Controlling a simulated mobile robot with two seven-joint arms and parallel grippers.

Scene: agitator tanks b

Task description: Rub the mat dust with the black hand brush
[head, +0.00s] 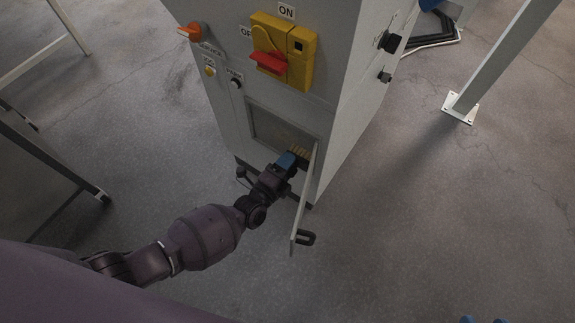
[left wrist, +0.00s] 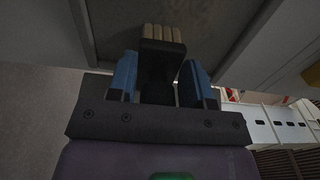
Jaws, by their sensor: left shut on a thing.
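My left gripper (head: 287,161) reaches into the open hatch of the grey cabinet. In the left wrist view its blue fingers (left wrist: 160,84) are shut on the black hand brush (left wrist: 163,48), whose tan bristles point away from me. The bristles also show in the head view as the brush (head: 299,150) at the hatch opening. A dark grey recessed surface lies beyond the bristles; I cannot tell whether it is the mat, or whether they touch it. No dust can be made out. Two blue fingertips of my right gripper (head: 485,320) show apart at the bottom edge.
The cabinet (head: 225,95) carries a yellow switch plate with a red handle (head: 268,62). Its hatch door (head: 304,200) stands open just right of my left gripper. A grey post (head: 490,70) stands at the right. The concrete floor at lower right is clear.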

